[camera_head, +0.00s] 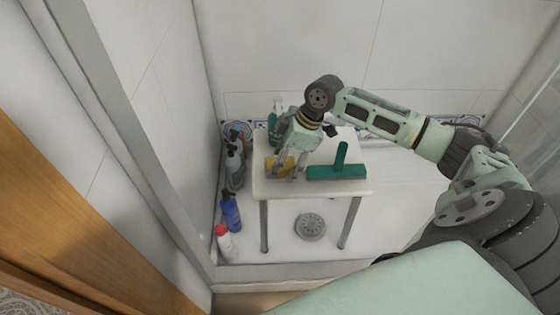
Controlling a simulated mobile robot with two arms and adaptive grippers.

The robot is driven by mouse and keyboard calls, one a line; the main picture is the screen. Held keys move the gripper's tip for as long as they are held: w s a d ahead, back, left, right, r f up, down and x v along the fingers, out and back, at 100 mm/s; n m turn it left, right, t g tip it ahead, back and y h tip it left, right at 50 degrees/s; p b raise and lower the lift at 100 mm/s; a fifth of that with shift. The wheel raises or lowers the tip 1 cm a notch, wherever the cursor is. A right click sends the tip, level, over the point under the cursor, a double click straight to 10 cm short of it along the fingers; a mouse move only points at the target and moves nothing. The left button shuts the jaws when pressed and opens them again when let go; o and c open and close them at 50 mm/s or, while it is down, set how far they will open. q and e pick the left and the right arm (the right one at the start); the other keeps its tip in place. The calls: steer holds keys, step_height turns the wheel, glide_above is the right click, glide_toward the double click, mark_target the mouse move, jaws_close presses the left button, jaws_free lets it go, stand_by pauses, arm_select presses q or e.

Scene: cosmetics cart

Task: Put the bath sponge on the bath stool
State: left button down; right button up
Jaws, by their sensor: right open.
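The bath stool (310,190) is a white-topped stool with grey legs standing in the shower. The yellow bath sponge (271,164) lies on the left part of its top. My right gripper (287,177) reaches in from the right and points down over the stool, with its open fingers at the sponge, partly hiding it. Whether the fingers touch the sponge cannot be told. My left gripper does not show.
A green squeegee-like tool (338,170) lies on the stool's right part. Several bottles, including a blue one (231,210) and a white one with a red cap (225,240), stand along the left wall. A round drain (310,227) is in the floor.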

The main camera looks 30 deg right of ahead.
mark_target(286, 162)
steer(key=p+v, duration=0.1)
steer(key=v, duration=0.2)
steer(key=shift+r, duration=0.2)
steer(key=p+v, duration=0.1)
steer(key=v, duration=0.5)
steer(key=shift+s+d+r, duration=0.1)
steer(key=shift+d+r, duration=0.1)
steer(key=shift+r, duration=0.05)
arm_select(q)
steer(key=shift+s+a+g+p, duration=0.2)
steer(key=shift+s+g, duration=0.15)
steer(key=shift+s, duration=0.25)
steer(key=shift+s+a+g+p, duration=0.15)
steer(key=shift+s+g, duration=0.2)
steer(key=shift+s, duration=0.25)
arm_select(e)
steer(key=shift+s+d+r, duration=0.15)
steer(key=shift+d+r, duration=0.05)
steer(key=shift+r, duration=0.4)
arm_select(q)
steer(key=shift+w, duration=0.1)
